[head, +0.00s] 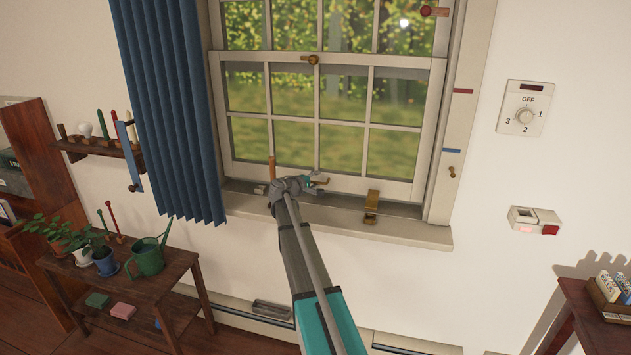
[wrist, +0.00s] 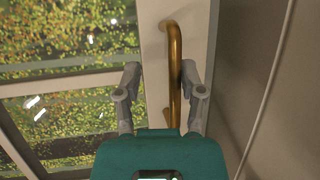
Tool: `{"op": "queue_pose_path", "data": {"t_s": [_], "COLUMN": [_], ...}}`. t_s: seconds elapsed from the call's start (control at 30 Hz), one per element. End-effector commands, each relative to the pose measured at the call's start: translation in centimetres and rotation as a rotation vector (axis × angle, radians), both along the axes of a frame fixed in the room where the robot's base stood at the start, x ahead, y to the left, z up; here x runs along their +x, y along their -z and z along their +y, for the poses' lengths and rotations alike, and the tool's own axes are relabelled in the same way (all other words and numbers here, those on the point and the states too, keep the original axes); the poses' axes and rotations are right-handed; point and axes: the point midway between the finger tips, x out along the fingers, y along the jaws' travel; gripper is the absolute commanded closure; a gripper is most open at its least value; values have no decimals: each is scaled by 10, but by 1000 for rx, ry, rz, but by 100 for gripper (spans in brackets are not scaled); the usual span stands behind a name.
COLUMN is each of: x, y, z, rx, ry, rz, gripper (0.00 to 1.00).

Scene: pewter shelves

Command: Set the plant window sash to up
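The lower window sash (head: 395,187) is a white frame with several panes, and its bottom rail is close to the sill. My gripper (head: 318,181) is at this bottom rail, left of its middle. In the wrist view my gripper (wrist: 160,70) is open, its fingers on either side of a brass bar handle (wrist: 175,75) fixed to the white rail. The handle lies nearer the right finger; I cannot tell whether they touch. My gripper mostly hides this handle in the head view. A brass latch (head: 313,60) sits on the sash's top rail.
A blue curtain (head: 170,105) hangs left of the window. A brass piece (head: 371,205) is by the sill (head: 400,230). The right frame carries a red mark (head: 463,91) and a blue mark (head: 451,151). A plant table (head: 170,275) stands lower left.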

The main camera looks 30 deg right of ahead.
Motion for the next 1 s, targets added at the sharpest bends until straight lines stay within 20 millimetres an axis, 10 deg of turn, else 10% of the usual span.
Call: {"op": "queue_pose_path", "data": {"t_s": [0.6,1.0], "x": [-1,-19], "y": [53,37], "z": [2,57], "rx": [0,0], "ry": [-1,-2], "rz": [0,1], "gripper": [50,50]}}
